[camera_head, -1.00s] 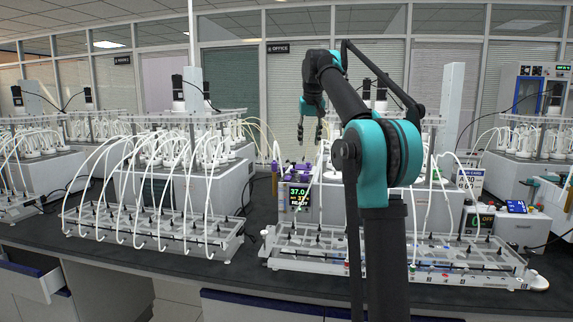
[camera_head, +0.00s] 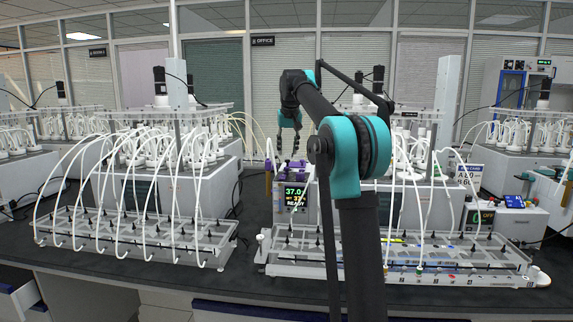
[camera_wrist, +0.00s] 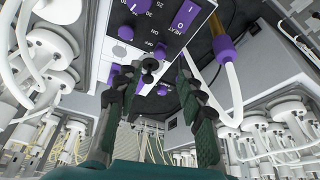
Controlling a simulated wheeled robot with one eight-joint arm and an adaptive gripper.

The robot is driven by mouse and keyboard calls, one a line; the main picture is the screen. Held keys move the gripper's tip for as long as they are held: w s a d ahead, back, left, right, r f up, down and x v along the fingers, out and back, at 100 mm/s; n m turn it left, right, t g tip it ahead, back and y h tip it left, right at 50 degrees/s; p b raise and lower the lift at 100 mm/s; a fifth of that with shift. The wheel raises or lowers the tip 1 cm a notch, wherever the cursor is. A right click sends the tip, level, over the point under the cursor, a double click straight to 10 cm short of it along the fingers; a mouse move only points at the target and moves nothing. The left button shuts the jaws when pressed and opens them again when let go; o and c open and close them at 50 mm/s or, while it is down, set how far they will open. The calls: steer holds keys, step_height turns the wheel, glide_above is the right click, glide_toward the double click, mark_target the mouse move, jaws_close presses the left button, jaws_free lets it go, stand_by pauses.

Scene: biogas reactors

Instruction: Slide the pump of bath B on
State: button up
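My gripper (camera_head: 289,160) hangs above and behind a lit control unit (camera_head: 296,197) that reads 37.0. A small black round control (camera_wrist: 149,66) lies between the fingers' lines; contact is not visible. The pump's label and switch position cannot be read.
A purple-ended hose fitting (camera_wrist: 227,135) is close to the right finger in the wrist view. White bottles with tubes (camera_wrist: 55,55) crowd the left side. In the head view, racks (camera_head: 135,240) with curved white tubes stand along the dark bench. A box reading OFF (camera_head: 480,217) stands at right.

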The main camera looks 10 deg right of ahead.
mark_target(287, 174)
steer(key=x, duration=0.7)
steer(key=shift+w+f, duration=0.15)
steer(key=shift+f, duration=0.1)
jaws_close()
